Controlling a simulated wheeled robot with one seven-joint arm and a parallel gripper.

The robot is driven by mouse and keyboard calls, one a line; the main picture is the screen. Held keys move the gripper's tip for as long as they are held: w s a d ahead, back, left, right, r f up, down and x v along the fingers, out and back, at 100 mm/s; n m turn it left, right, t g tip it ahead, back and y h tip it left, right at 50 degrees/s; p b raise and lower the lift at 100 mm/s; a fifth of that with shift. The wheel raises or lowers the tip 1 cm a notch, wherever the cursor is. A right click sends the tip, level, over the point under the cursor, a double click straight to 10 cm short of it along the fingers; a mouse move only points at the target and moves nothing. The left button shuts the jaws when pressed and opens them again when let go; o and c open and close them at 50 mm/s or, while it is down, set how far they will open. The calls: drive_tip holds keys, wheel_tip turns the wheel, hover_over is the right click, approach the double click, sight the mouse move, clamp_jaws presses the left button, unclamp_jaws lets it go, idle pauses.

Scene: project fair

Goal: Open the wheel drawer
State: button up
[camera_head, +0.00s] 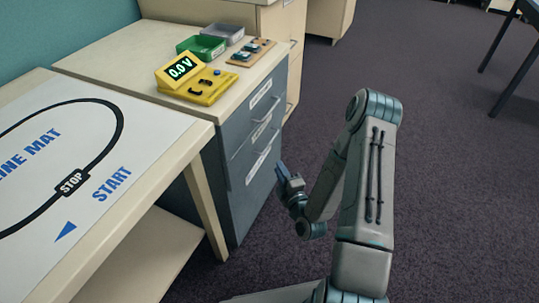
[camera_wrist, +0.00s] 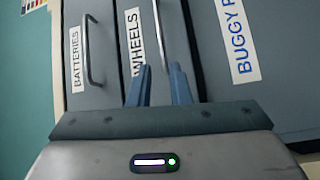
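The wheel drawer (camera_wrist: 137,70) is a grey drawer front labelled WHEELS, with a pale bar handle (camera_wrist: 160,35). In the head view it is the middle drawer (camera_head: 253,146) of the grey cabinet and looks shut. My gripper (camera_wrist: 160,70) shows two blue-grey fingers with a gap between them. In the wrist view the end of the wheel drawer's handle appears between the fingertips. I cannot tell whether they touch it. In the head view my gripper (camera_head: 281,172) is close to the cabinet front, low beside the drawers.
The batteries drawer (camera_wrist: 88,90) and a deeper drawer labelled BUGGY (camera_wrist: 265,85) flank the wheel drawer. A yellow meter (camera_head: 205,88) and green tray (camera_head: 201,47) stand on the cabinet top. A table with a line mat (camera_head: 100,150) is at left. Floor (camera_head: 450,170) at right is clear.

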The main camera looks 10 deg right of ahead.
sight(269, 144)
drive_tip(key=shift+t+h, duration=0.4)
drive_tip(key=shift+t, duration=0.2)
drive_tip(key=b+x, duration=0.1)
drive_tip(key=x, duration=0.3)
drive_tip(key=f+b+x, duration=0.1)
drive_tip(key=x, duration=0.3)
drive_tip(key=b+x, duration=0.1)
drive_tip(key=x, duration=0.3)
drive_tip(key=shift+w+d+f, duration=0.2)
drive_tip(key=shift+w, duration=0.2)
drive_tip(key=shift+c, duration=0.4)
clamp_jaws()
